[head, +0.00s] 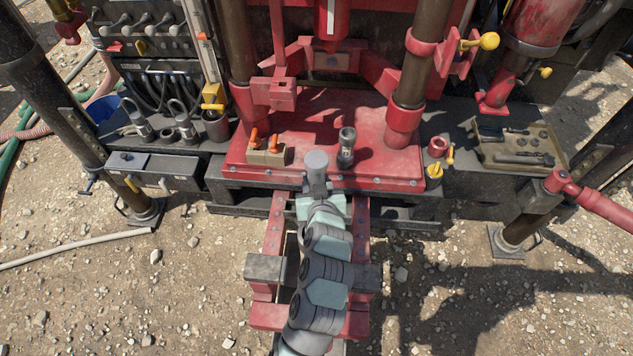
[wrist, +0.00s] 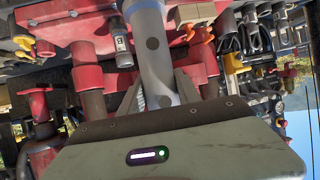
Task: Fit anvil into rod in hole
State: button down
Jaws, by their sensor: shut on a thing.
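The anvil (head: 316,161), a grey cylinder with a wider, flat round top, is in my gripper (head: 317,190) at the front edge of the red deck. In the wrist view the anvil (wrist: 151,40) has dark round spots on its side and stands between the two fingers of my gripper (wrist: 158,88), which is shut on it. The rod in the hole (head: 346,146) stands upright from the red deck, just right of and behind the anvil. It also shows in the wrist view (wrist: 121,45), beside the anvil and apart from it. The anvil's lower end is hidden in the head view.
A block with orange handles (head: 265,153) sits on the deck (head: 388,165) left of the anvil. Thick vertical columns (head: 411,80) rise behind. A tool tray (head: 515,150) is at right; shackles (head: 180,125) are at left. The deck around the rod is mostly clear.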

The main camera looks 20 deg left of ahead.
jog(key=shift+r, duration=0.15)
jog(key=c, duration=1.1)
grip_release()
jog(key=shift+w, duration=0.1)
jog(key=o, duration=0.3)
jog(key=shift+o, duration=0.2)
jog(key=p+v, duration=0.1)
jog(key=v, duration=0.9)
jog(key=shift+s+p, duration=0.4)
jog(key=shift+w+d, duration=0.1)
jog(key=shift+d, duration=0.05)
